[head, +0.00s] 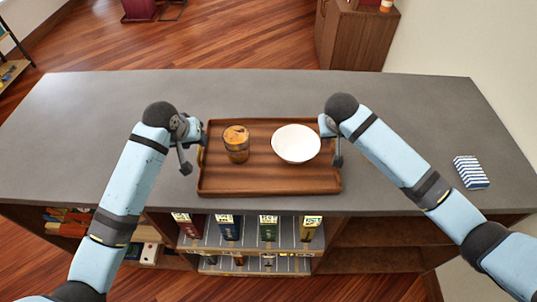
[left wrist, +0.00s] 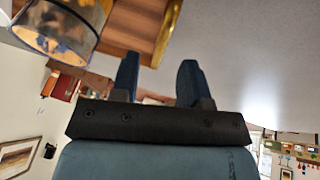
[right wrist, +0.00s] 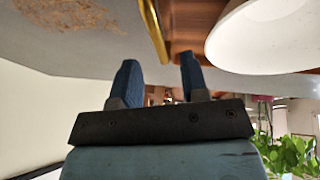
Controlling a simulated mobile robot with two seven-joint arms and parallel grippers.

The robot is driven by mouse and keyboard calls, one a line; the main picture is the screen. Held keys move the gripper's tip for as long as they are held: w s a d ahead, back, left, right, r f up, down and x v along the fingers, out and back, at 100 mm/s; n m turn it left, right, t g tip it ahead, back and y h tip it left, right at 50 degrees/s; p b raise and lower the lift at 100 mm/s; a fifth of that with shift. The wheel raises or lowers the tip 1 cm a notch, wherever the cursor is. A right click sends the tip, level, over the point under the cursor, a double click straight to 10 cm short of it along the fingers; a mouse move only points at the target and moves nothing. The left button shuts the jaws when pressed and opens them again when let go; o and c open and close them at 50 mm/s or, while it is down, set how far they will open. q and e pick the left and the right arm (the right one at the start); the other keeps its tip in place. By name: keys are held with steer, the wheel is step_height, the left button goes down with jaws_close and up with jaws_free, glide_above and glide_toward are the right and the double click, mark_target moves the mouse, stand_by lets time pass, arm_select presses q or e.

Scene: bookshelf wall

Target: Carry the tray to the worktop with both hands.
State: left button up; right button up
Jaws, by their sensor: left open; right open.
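The brown wooden tray (head: 270,182) lies flat on a grey worktop (head: 420,120). My left gripper (head: 194,155) is open at the tray's left end. In the left wrist view a brass-coloured handle (left wrist: 168,32) lines up with the gap between its fingers (left wrist: 157,80). My right gripper (head: 332,147) is open at the right end. In the right wrist view the other handle (right wrist: 152,30) lines up with its finger gap (right wrist: 160,75). I cannot tell whether the fingers touch the handles.
A blue-and-white striped box (head: 470,172) lies on the worktop at the right. A wooden cabinet (head: 357,38) stands behind. The worktop is clear to the left of and behind the tray.

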arm_select(q)
steer(key=x, duration=0.4)
steer(key=shift+w+f, duration=0.15)
steer(key=shift+f, duration=0.2)
arm_select(e)
steer(key=x, duration=0.4)
steer(key=shift+w+f, duration=0.15)
steer(key=shift+f, duration=0.25)
arm_select(q)
jaws_close()
arm_select(e)
jaws_close()
arm_select(q)
steer(key=shift+r, duration=0.1)
arm_select(e)
steer(key=shift+r, duration=0.15)
